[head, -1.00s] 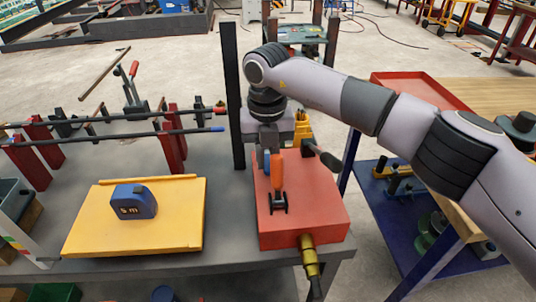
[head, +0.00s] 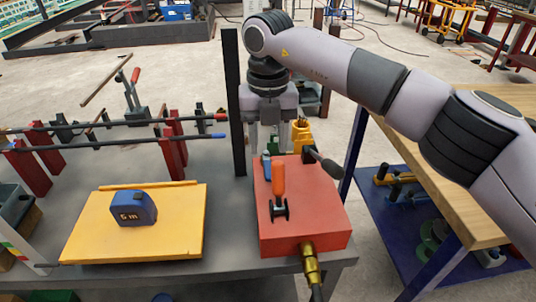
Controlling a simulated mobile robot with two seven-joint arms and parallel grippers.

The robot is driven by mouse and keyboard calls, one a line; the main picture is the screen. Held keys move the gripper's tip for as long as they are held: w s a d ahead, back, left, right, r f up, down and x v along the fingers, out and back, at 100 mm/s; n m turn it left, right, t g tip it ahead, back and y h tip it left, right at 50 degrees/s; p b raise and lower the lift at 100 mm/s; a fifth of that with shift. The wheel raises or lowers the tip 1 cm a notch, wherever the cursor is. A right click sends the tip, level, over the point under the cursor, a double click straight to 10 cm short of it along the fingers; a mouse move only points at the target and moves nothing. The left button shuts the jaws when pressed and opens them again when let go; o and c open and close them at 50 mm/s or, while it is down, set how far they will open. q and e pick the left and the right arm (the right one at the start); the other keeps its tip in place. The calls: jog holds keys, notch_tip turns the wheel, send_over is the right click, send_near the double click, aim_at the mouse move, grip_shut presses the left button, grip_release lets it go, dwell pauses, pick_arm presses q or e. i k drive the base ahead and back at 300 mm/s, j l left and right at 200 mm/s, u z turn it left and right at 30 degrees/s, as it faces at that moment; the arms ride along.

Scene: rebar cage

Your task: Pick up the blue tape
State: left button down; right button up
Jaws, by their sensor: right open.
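The blue tape measure (head: 133,208), marked "5 m", stands upright on the yellow board (head: 175,235) on the left part of the grey table. My right gripper (head: 268,143) points down behind the red box (head: 310,225), at the back right of the table. It is open and well to the right of the tape, touching neither it nor the board. Its fingertips are partly hidden behind items on the box. My left gripper is not in view.
A screwdriver with an orange handle (head: 278,180) and a small blue item (head: 266,167) are on the red box. Bars on red supports (head: 172,150) lie behind the board.

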aim_at(132, 207)
jog(key=k+j, duration=0.35)
jog(key=j, duration=0.15)
jog(key=k+j, duration=0.4)
jog(key=j, duration=0.1)
